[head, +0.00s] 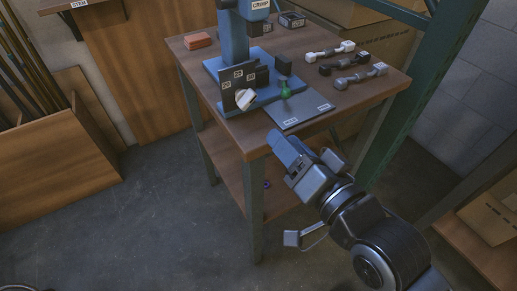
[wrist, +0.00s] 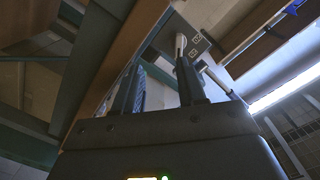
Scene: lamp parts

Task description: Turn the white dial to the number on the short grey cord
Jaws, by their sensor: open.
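The white dial (head: 246,99) sits at the front of a dark upright panel (head: 229,90) on the blue stand. The panel bears several small pale labels, too small to read surely. A short grey dumbbell-shaped piece (head: 361,77), perhaps the grey cord, lies at the table's right; I cannot read a number on it. My gripper (head: 279,143) is below and right of the dial, just off the table's front edge, apart from it. In the wrist view its two fingers (wrist: 160,88) are apart with nothing seen between them. A dark labelled plate (wrist: 190,40) shows beyond them.
The wooden table (head: 200,62) also holds a white piece (head: 330,51), a black piece (head: 338,65), a green knob-like thing (head: 286,91), a grey plate (head: 299,111) and an orange block (head: 198,40). A green post (head: 400,115) rises at the right.

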